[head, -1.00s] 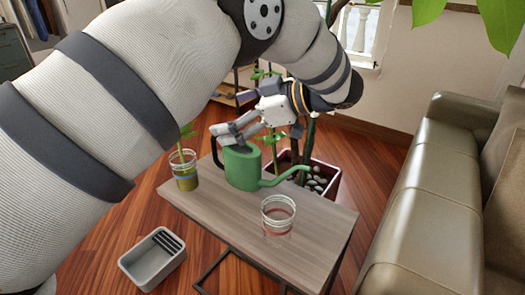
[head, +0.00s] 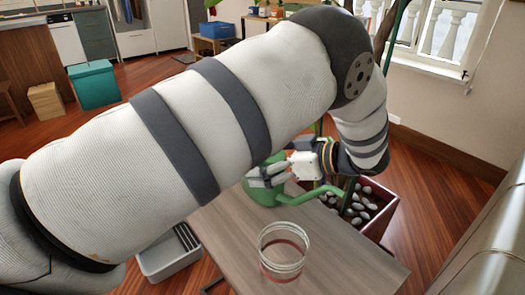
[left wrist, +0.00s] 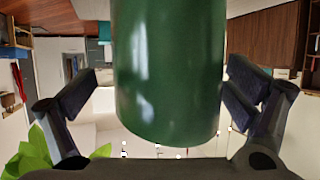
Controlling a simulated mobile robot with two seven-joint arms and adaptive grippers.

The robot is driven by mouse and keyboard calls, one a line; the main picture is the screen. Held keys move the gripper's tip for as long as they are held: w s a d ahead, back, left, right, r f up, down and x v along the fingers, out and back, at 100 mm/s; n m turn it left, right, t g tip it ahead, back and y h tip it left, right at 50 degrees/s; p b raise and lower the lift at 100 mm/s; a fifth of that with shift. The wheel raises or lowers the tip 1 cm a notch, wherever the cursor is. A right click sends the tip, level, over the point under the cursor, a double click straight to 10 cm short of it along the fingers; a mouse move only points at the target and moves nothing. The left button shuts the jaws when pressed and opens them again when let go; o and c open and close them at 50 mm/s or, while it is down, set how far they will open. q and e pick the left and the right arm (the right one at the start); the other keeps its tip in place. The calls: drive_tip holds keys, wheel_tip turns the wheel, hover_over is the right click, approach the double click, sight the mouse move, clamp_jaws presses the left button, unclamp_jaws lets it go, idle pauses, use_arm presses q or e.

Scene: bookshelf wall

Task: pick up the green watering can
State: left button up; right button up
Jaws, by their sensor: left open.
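The green watering can (head: 262,193) stands on the small wooden table (head: 222,226). My arm hides part of the can in the head view, while its spout reaches right. My left gripper (head: 268,174) is at the can's upper part in that view. In the left wrist view the can's smooth green body (left wrist: 167,70) fills the middle, between the two dark fingers of my left gripper (left wrist: 160,97). The fingers are apart. There is a clear gap on the left; the right finger is very near the can, and I cannot tell whether it touches. My right gripper is not in view.
A clear glass with red bands (head: 282,262) stands on the table near the can. A planter with stones (head: 383,222) is behind the table at right. A grey bin (head: 166,262) is on the floor at left, and a sofa (head: 490,262) is at right.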

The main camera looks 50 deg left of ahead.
use_arm(q)
drive_tip(key=shift+r, duration=0.1)
drive_tip(key=c, duration=1.4)
